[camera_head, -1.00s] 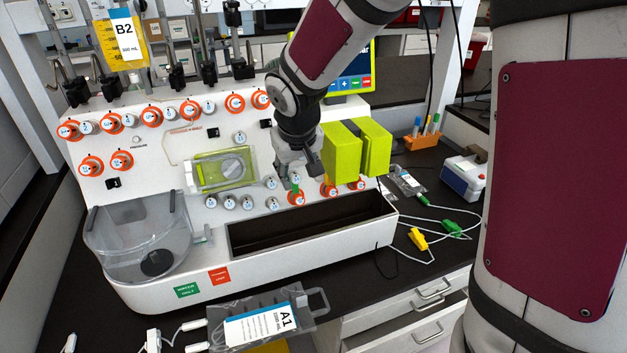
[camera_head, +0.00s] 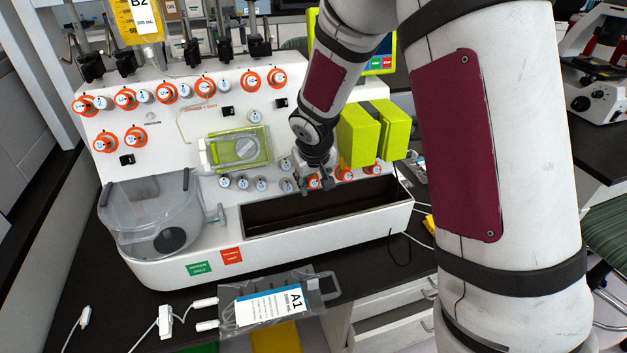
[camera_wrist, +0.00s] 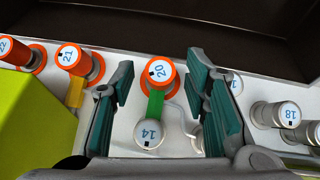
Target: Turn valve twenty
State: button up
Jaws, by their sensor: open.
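Valve 20 (camera_wrist: 160,71) is a white numbered cap with an orange collar; in the wrist view it sits between my open fingers. A green strip (camera_wrist: 155,104) runs from it toward white valve 14 (camera_wrist: 149,135). My gripper (camera_wrist: 160,82) has one dark teal-padded finger on each side of valve 20, and no grip on it shows. In the head view my gripper (camera_head: 304,183) is at the lower valve row, beside orange valve 20 (camera_head: 314,182). Whether a finger touches the cap cannot be told.
Orange valves 21 (camera_wrist: 72,57) and 22 (camera_wrist: 8,47) stand to the left in the wrist view, white valve 18 (camera_wrist: 289,114) to the right. Lime-green blocks (camera_head: 366,135) are close right of my wrist. A dark open trough (camera_head: 330,207) lies below the valve row.

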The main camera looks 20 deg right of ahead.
jog(key=shift+w+f, duration=0.1)
jog(key=shift+f, duration=0.1)
grip_shut()
